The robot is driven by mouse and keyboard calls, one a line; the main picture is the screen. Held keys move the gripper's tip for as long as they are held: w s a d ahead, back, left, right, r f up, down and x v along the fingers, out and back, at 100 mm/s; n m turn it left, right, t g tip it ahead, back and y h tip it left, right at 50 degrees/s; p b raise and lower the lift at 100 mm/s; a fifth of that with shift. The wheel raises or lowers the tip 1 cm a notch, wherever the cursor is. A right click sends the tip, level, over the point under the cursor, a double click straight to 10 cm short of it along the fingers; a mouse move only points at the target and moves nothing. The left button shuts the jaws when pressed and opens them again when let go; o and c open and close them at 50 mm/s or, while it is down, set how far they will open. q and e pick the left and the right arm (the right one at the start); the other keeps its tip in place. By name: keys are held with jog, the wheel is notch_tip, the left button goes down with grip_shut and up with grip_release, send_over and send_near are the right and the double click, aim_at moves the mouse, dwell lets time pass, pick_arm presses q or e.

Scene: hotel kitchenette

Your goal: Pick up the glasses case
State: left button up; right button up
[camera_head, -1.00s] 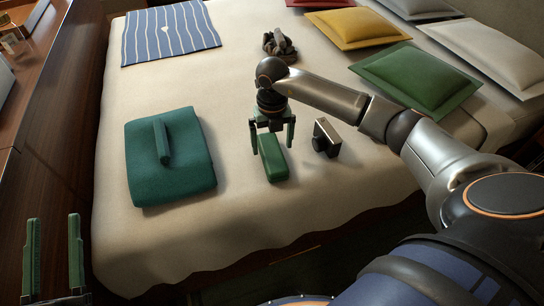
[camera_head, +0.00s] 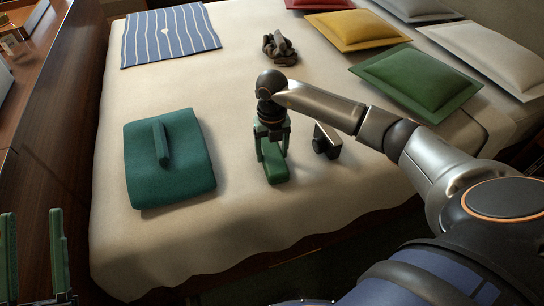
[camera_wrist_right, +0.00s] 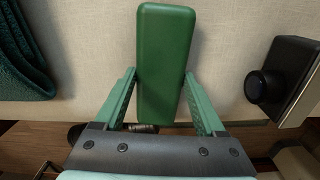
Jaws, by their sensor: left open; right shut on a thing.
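The glasses case (camera_head: 276,170) is a small green box with rounded edges, lying on the cream bedspread. My right gripper (camera_head: 271,155) has come down over it from above and is shut on it. In the right wrist view the case (camera_wrist_right: 165,62) lies lengthwise between the two green fingers of the right gripper (camera_wrist_right: 162,105), which touch its sides near its lower part. The case appears still on the bed. My left gripper (camera_head: 32,255) is open and empty at the lower left, well away from the case.
A black-and-silver camera (camera_head: 326,141) stands close right of the case. A folded teal towel (camera_head: 180,185) with a dark green item (camera_head: 161,143) on it lies left. A dark crumpled item (camera_head: 279,48), striped cloth (camera_head: 170,34) and cushions (camera_head: 418,80) lie farther back. Bedspread between is clear.

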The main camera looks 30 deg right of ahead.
jog(key=c, duration=0.6)
jog(key=shift+r, duration=0.1)
